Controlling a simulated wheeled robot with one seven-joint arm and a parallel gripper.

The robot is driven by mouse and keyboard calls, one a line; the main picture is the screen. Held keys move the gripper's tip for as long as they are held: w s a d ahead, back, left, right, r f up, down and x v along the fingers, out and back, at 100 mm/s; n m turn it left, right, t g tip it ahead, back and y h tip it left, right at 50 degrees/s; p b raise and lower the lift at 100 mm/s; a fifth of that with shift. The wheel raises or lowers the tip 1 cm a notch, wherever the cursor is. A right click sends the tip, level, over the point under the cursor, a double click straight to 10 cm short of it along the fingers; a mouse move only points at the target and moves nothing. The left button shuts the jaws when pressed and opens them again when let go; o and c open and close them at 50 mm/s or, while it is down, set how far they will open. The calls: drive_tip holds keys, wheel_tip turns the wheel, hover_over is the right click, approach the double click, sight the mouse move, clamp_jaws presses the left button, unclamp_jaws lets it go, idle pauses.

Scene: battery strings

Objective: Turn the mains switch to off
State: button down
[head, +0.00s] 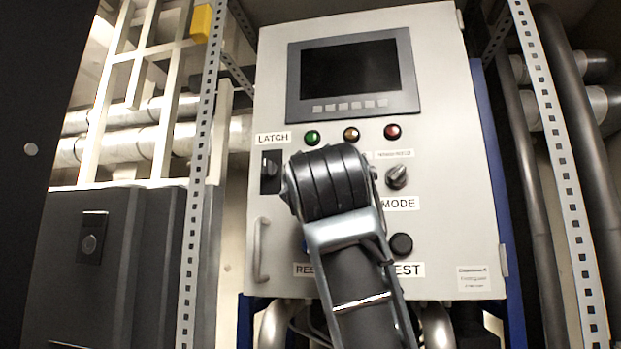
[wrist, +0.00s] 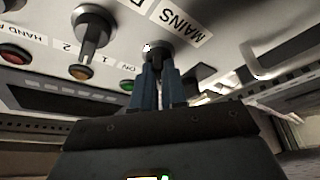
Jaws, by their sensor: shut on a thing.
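The mains switch (wrist: 156,49) is a dark knob next to the upside-down MAINS label (wrist: 181,19) in the wrist view. My gripper (wrist: 160,68) has its two bluish fingers closed on this knob, and they cover much of it. The knob's pointer direction is hard to read; a small white mark shows at its left edge. In the head view my arm hides the mains switch and the fingertips in front of the grey control cabinet (head: 270,205).
The mode knob (head: 397,176) is close to the right of my arm, and the latch switch (head: 270,172) to its left. Three indicator lamps and a dark screen (head: 350,68) sit above. A door handle (head: 261,250) protrudes lower left. Perforated posts (head: 201,170) flank the cabinet.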

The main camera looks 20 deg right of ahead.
idle(0.3)
drive_tip(key=c, duration=1.2)
unclamp_jaws()
drive_tip(key=shift+b+v, duration=1.25)
drive_tip(key=shift+v, duration=2.65)
drive_tip(key=shift+f, duration=0.2)
